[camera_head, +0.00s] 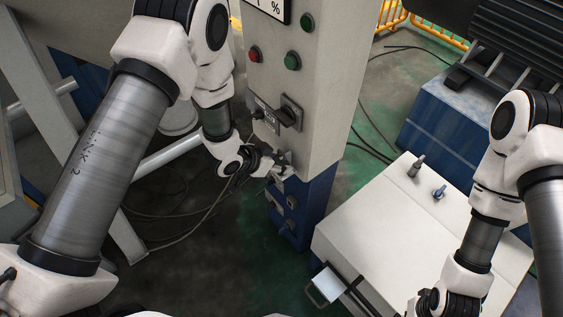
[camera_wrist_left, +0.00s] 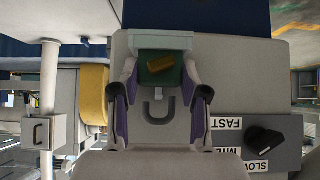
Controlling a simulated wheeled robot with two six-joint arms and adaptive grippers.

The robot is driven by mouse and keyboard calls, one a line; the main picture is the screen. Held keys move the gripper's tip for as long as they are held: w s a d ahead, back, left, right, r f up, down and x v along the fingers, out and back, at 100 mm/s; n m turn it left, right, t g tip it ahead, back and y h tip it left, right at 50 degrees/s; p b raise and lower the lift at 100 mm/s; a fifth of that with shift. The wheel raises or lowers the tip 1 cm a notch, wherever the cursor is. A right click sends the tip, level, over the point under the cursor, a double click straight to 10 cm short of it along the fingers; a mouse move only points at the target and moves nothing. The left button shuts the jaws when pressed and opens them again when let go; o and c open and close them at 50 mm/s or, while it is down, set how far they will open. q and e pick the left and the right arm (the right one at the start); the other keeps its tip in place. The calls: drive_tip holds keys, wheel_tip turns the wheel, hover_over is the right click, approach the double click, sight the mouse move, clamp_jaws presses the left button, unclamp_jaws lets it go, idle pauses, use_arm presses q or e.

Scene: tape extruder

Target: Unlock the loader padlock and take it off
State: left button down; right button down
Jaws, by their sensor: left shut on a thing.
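My left gripper (camera_head: 265,163) is at the front of the grey control column (camera_head: 310,70), just above its blue lower part. In the left wrist view, the purple-sided fingers of this gripper (camera_wrist_left: 160,88) are shut on the padlock (camera_wrist_left: 172,86). The padlock has a green body with a yellow piece on its face, and a grey U-shaped shackle. I cannot tell whether the shackle is locked or passes through anything. In the head view the gripper hides most of the padlock. My right gripper (camera_head: 432,302) is at the bottom right edge, partly cut off; its fingertips are unclear.
A speed knob (camera_head: 289,113) sits above the left gripper; it also shows in the left wrist view (camera_wrist_left: 265,141). A white-topped cabinet (camera_head: 375,215) stands right of the column, with a small blue-ended item (camera_head: 439,192) on top. Cables lie on the floor.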

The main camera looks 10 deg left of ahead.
sight(280, 154)
use_arm(q)
drive_tip(key=shift+r+p, duration=1.6)
drive_tip(key=shift+r, duration=0.3)
drive_tip(key=shift+f, duration=0.1)
